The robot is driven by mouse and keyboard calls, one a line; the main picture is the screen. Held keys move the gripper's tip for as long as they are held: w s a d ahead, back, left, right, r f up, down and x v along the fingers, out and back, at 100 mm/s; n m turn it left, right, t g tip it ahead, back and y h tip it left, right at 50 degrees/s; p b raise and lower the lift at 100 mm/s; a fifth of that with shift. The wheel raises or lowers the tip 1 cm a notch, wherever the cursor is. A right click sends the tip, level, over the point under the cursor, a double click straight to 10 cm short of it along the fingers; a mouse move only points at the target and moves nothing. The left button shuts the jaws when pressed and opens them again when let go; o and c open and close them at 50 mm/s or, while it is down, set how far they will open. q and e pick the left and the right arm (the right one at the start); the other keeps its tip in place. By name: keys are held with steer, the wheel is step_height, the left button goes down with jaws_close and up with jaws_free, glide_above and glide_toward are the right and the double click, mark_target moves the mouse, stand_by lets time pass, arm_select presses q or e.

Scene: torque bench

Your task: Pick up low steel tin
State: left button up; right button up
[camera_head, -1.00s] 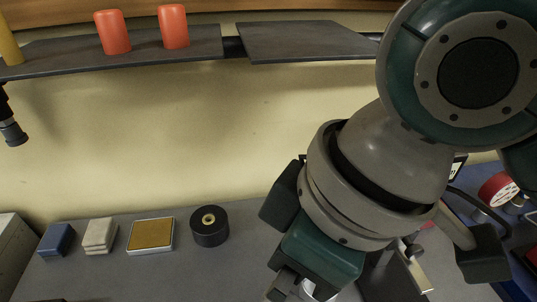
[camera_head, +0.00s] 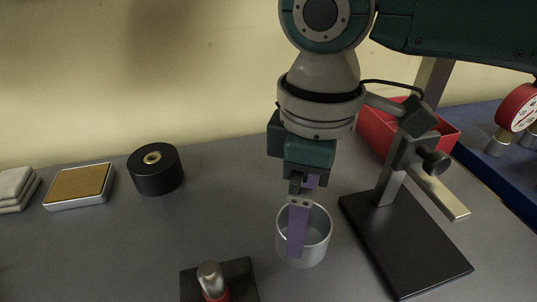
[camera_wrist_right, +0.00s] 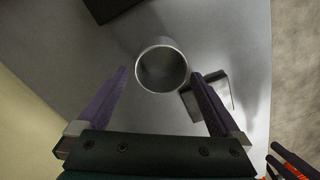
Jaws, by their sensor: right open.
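The low steel tin (camera_head: 318,246) is a round, open-topped grey metal cup standing upright on the bench. In the right wrist view the tin (camera_wrist_right: 163,80) shows from above, its mouth open, just ahead of and between the two purple fingertips. My right gripper (camera_head: 297,245) points down at the tin, and one finger covers part of it in the head view. The right gripper (camera_wrist_right: 160,74) is open and holds nothing. I cannot tell whether the fingertips are below the rim. My left gripper is not in view.
A black stand (camera_head: 405,250) with a clamp rises close right of the tin. A red bin (camera_head: 375,130) is behind. A dark block with a metal peg (camera_head: 210,280) stands front left. A black cylinder (camera_head: 155,175) and tan-topped pad (camera_head: 78,186) lie left. Bench between is clear.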

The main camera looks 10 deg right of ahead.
mark_target(320, 226)
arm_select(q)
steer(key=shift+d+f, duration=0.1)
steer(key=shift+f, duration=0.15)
arm_select(e)
step_height(320, 226, down, 4)
steer(key=shift+f, duration=0.25)
steer(key=shift+c, duration=0.4)
steer(key=c, duration=1.1)
